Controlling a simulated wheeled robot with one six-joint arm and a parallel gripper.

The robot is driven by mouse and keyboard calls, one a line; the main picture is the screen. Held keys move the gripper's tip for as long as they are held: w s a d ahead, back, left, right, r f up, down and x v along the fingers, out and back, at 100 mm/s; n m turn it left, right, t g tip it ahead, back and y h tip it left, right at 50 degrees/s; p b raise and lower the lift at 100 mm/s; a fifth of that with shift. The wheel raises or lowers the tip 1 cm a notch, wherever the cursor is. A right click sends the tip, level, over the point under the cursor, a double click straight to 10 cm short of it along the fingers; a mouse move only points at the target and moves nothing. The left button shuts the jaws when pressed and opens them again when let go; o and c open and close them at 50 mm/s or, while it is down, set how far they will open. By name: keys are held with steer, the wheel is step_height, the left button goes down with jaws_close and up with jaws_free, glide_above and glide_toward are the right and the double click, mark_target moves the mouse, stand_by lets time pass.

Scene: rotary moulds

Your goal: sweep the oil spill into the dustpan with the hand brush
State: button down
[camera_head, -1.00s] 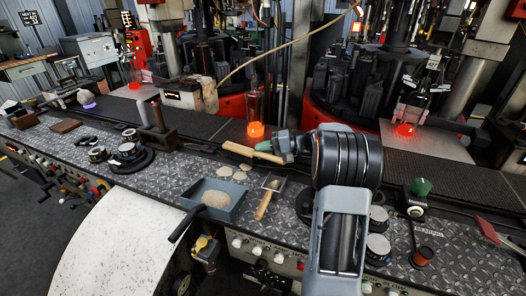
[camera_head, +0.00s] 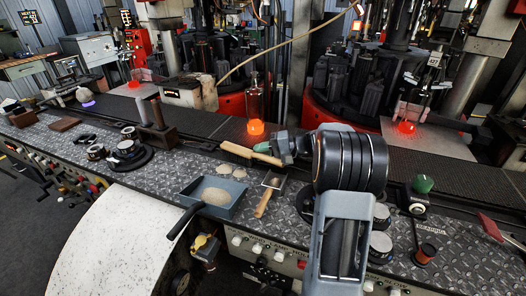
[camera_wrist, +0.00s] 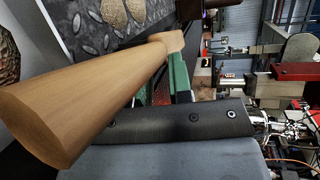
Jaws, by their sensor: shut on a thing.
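The hand brush (camera_head: 250,153) has a pale wooden handle and is held in my gripper (camera_head: 279,149), which is shut on it above the tread-plate bench. In the wrist view the handle (camera_wrist: 85,95) fills the left side, in front of my gripper (camera_wrist: 176,75); the bristles are hard to make out. The dustpan (camera_head: 228,211) is a blue-grey tray with a black handle, lying at the bench's front edge with a pale grainy heap inside. The spill (camera_head: 239,173) shows as small tan patches on the plate behind the dustpan, left of and below the brush.
Round black-based gauges (camera_head: 127,150) stand left. A glowing orange bottle (camera_head: 255,115) stands behind the brush.

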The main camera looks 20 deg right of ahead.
steer(key=shift+s+a+f+b, duration=0.35)
steer(key=shift+s+a+b, duration=0.15)
steer(key=shift+s+a, duration=0.2)
steer(key=shift+s+a+r+b, duration=0.15)
steer(key=shift+s+a+b, duration=0.1)
steer(key=shift+s+a, duration=0.35)
steer(key=shift+s+a+r+b, duration=0.15)
steer(key=shift+s+a+b, duration=0.05)
steer(key=shift+s+a, duration=0.4)
steer(key=shift+s+a+f+b, duration=0.15)
steer(key=shift+s+a+b, duration=0.25)
steer(key=shift+s, duration=0.3)
steer(key=shift+r+p, duration=1.15)
steer(key=shift+r, duration=0.7)
steer(key=shift+r, duration=0.1)
step_height(320, 180, up, 5)
steer(key=p, duration=0.3)
